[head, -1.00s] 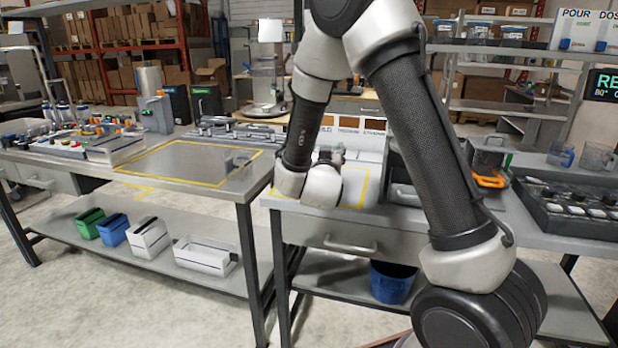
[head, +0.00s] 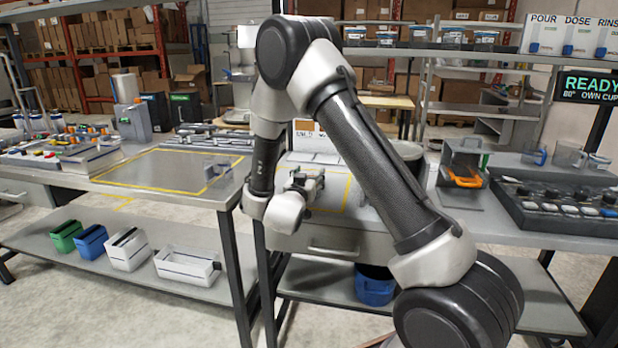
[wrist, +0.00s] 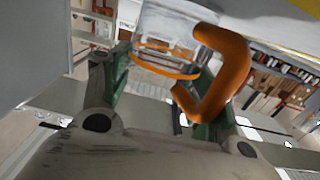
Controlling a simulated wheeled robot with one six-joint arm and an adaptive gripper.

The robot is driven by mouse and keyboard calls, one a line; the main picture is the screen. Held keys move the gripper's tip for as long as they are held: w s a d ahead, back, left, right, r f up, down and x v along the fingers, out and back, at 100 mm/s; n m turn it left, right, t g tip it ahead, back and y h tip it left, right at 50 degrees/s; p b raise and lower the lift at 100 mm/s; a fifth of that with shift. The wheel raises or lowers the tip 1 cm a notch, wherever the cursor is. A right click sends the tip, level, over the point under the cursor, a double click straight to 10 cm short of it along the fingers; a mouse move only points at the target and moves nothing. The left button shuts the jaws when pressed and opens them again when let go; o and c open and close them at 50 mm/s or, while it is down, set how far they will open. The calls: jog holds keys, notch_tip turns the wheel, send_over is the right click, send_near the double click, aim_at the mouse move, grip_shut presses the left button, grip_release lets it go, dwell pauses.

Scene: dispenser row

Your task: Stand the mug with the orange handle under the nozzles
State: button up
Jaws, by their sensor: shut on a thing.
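The mug (wrist: 173,22) with the orange handle (wrist: 228,75) is between my gripper's fingers (wrist: 168,78) in the wrist view. It is clear, with an orange band near one end, and looks tilted there. The fingers are shut on it. In the head view my gripper (head: 310,184) is above the yellow-outlined area of the middle bench. I cannot make out the mug there. White and blue panels (head: 570,38) marked POUR, DOSE and RINSE stand at the upper right. Nozzles cannot be made out.
A grey stand (head: 463,160) with an orange part stands on the right bench. A black tray (head: 560,212) of several small items and clear vessels (head: 568,155) are beside it. A sign (head: 588,87) reads READY, OWN CUP. The left bench (head: 150,172) has a mostly bare marked area.

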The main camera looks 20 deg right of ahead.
jog(key=o, duration=1.3)
jog(key=shift+f, duration=0.1)
jog(key=shift+c, duration=0.2)
